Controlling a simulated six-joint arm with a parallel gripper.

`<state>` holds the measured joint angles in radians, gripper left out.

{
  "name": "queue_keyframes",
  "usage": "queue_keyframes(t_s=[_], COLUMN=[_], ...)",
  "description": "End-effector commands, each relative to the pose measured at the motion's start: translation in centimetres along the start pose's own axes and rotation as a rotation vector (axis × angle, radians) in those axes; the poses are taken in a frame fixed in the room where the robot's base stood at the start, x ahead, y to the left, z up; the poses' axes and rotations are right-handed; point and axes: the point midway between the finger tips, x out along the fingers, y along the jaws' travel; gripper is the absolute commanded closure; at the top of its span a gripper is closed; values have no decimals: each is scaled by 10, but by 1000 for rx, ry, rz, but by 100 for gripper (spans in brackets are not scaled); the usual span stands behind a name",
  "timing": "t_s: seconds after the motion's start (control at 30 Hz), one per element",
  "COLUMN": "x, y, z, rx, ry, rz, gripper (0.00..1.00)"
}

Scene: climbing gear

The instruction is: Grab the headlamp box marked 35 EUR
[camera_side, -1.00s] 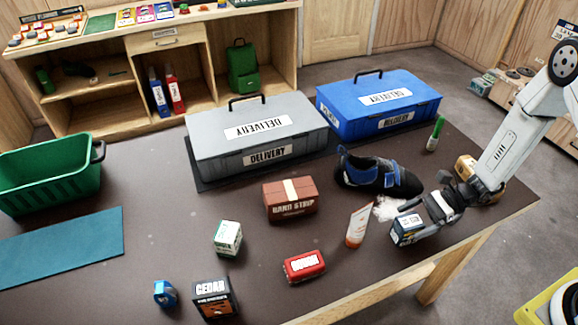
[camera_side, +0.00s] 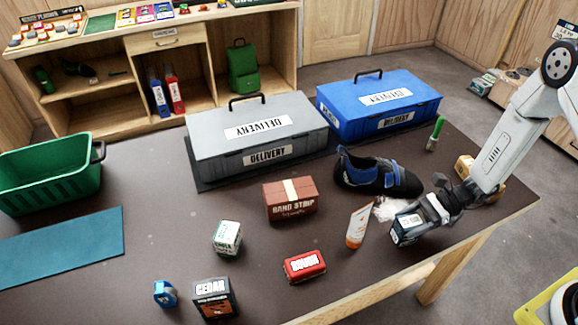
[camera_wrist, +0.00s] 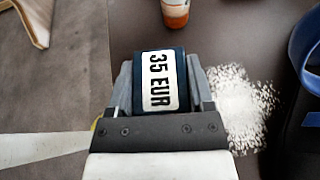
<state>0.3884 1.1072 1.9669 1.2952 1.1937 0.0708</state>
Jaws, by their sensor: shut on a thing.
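The headlamp box (camera_side: 406,229) is a small dark blue box at the right front of the table in the side view. In the wrist view, the box (camera_wrist: 158,82) shows a white label reading 35 EUR. My gripper (camera_side: 422,217) is shut on it, with one finger on each side of the box. I cannot tell whether the box still touches the table. The gripper's fingers also show in the wrist view (camera_wrist: 158,98), and they hide the box's sides.
A cream tube (camera_side: 358,226) stands left of the box. White powder (camera_side: 386,209) lies beside it, with a dark blue climbing shoe (camera_side: 375,174) behind. A red box (camera_side: 304,266) and a brown box (camera_side: 290,199) lie further left. The table's front edge is close.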

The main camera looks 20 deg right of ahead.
Motion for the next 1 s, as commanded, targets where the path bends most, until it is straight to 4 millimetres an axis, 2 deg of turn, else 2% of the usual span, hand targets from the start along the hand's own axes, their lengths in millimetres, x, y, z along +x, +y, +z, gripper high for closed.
queue_keyframes(t_s=[0.47, 0.8, 1.0], x=[-2, -13, -27], y=[0, 0, 21], z=[5, 32, 52], rx=[-2, -3, -1], ry=[0, -2, -2], rz=[0, -1, -2], gripper=[98, 98, 98])
